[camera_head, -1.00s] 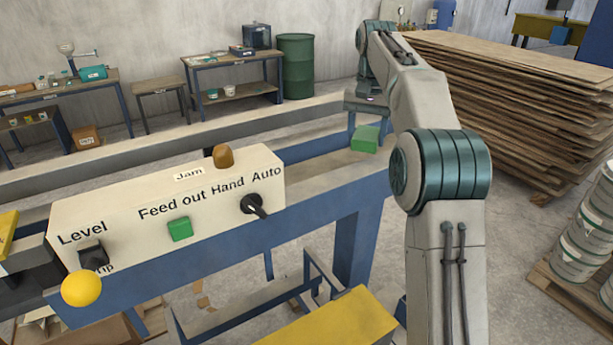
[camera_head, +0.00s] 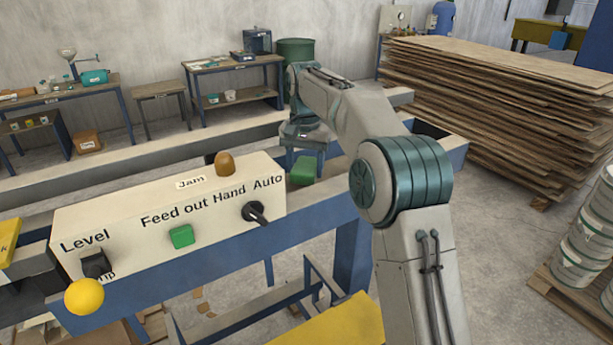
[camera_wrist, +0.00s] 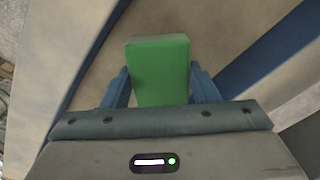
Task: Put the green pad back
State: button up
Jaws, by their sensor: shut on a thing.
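The green pad (camera_head: 303,171) is a small block behind the right end of the control panel in the head view. In the wrist view the green pad (camera_wrist: 159,72) sits upright in the picture between two blue fingers. My gripper (camera_wrist: 160,88) is shut on it, one finger on each side. In the head view my gripper (camera_head: 302,150) is partly hidden by my wrist. The pad is over or on the machine's beige bed; I cannot tell whether it touches.
The control panel (camera_head: 120,218) with knobs, a green button (camera_head: 182,237) and an amber lamp (camera_head: 226,162) stands in front. A blue machine frame (camera_head: 353,240) runs below. Stacked boards (camera_head: 490,105) are at the right, with white buckets (camera_head: 590,240) nearer.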

aim_at(305, 166)
jog(key=shift+f, duration=1.45)
jog(key=shift+f, duration=0.15)
jog(key=o, duration=0.9)
